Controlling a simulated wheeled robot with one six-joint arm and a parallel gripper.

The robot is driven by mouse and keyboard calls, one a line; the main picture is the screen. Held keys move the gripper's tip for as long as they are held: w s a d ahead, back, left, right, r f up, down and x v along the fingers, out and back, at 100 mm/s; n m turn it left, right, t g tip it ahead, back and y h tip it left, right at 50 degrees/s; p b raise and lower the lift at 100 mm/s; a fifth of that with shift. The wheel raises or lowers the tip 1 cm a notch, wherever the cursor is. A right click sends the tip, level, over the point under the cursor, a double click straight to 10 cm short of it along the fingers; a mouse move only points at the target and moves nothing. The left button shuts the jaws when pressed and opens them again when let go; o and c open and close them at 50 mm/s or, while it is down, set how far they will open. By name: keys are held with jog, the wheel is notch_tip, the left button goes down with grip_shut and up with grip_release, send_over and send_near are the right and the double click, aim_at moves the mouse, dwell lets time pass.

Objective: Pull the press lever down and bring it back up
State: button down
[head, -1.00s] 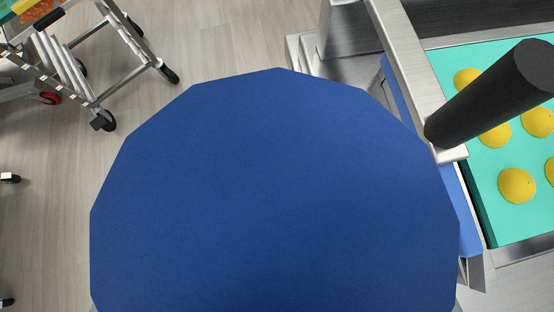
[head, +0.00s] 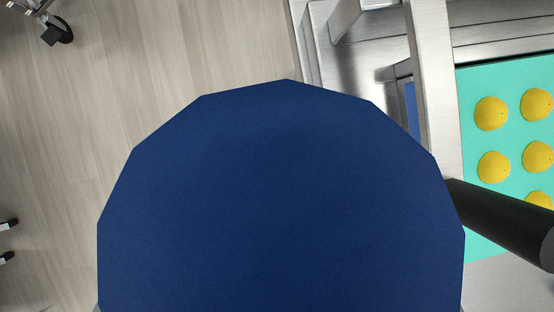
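The press lever shows at the right as a brushed steel bar (head: 432,90) with a thick black cylindrical handle (head: 505,215) at its near end. The handle points to the lower right and runs to the picture's edge. A large dark blue rounded shape (head: 280,200), which looks like a part of my own arm, fills the lower middle and overlaps the view close to the handle's left end. My gripper's fingers are not visible, so I cannot tell whether they touch the handle.
Right of the lever, a teal tray (head: 465,140) holds several yellow domed gummies (head: 491,113). Steel machine parts (head: 375,50) stand behind it. Wooden floor (head: 180,60) lies open at the left. A black caster (head: 57,32) is at the upper left, with other small wheels at the left edge.

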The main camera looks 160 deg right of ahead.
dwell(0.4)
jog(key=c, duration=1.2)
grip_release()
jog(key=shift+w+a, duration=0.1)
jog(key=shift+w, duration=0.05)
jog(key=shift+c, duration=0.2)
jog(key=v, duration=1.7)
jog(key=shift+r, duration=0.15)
